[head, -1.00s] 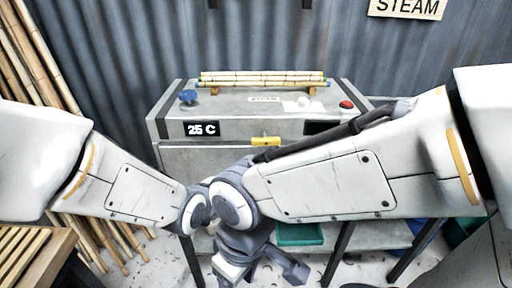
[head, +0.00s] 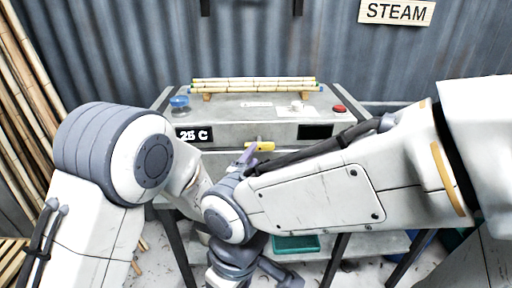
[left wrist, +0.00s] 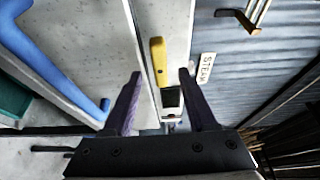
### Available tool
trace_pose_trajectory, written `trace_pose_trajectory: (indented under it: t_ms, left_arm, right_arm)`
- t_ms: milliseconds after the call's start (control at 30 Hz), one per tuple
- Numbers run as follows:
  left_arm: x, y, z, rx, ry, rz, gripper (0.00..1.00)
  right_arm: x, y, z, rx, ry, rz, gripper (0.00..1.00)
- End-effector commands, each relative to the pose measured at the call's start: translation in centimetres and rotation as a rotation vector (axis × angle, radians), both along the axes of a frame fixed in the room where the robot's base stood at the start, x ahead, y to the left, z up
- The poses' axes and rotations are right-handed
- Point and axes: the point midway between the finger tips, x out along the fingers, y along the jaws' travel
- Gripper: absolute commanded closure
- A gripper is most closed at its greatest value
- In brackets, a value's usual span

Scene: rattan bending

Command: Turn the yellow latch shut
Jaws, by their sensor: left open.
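The yellow latch (head: 260,146) sits on the upper front of the grey steam box (head: 250,102) and lies roughly level, lengthwise left to right. In the left wrist view the latch (left wrist: 158,58) is ahead, between the lines of my two finger tips. My left gripper (left wrist: 160,78) is open and empty, and looks apart from the latch. In the head view its purple fingers (head: 247,157) show just left of and below the latch. My right arm crosses in front and hides part of the box front and my left wrist. My right gripper's fingers do not show.
Bamboo rods (head: 253,84) lie on supports on the box top, with a blue knob (head: 179,103) and a red button (head: 339,109). A blue bar (left wrist: 50,65) shows on the box front. A teal tray (head: 296,244) is on the shelf below.

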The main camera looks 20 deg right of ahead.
Motion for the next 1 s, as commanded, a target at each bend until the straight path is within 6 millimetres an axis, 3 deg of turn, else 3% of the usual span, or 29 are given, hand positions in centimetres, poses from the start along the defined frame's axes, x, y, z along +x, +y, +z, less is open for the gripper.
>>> trace_pose_trajectory:
  t_ms: [233, 600, 667, 767, 1000]
  left_arm:
    - [2.3, -1.9, 0.1, 0.0, 0.001, 0.0, 0.43]
    - [2.7, -2.2, 0.0, 0.0, 0.001, 0.0, 0.43]
    - [2.7, -2.2, 0.0, 0.0, 0.001, 0.0, 0.62]
    - [2.7, -2.2, 0.0, 0.0, 0.001, 0.0, 1.0]
    - [2.7, -2.2, -0.2, -0.006, 0.004, 0.0, 1.0]
  right_arm:
    - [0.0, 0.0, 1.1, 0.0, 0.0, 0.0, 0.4]
    - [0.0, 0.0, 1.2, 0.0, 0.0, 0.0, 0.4]
    - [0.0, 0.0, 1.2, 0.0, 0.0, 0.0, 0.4]
    - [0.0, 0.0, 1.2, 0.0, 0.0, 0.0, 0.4]
    - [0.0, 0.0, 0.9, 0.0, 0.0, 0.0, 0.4]
